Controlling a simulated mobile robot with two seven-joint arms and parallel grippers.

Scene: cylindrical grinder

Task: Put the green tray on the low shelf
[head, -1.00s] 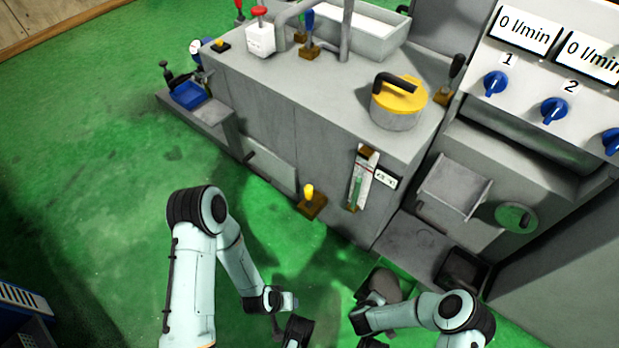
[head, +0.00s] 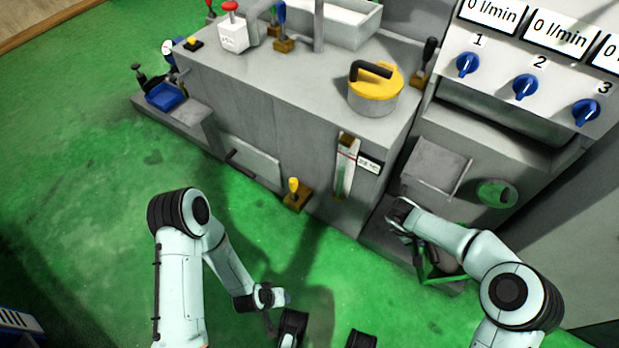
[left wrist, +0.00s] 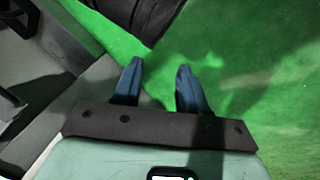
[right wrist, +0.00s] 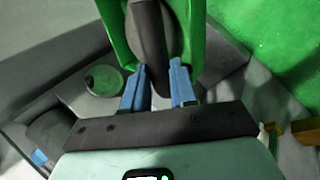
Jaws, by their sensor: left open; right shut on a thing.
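The green tray (head: 432,277) shows in the head view at the machine's lower right, partly hidden by my right arm. It also fills the top of the right wrist view (right wrist: 192,25). A dark rounded thing (right wrist: 150,45) shows between its green sides. My right gripper (right wrist: 158,72) is shut on the tray. The low grey shelf (head: 377,237) juts from the machine's foot. The tray is over or on its front edge; I cannot tell whether they touch. My left gripper (left wrist: 158,67) is open and empty above the green floor.
A yellow-topped lever (head: 294,190) sticks out low at the front.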

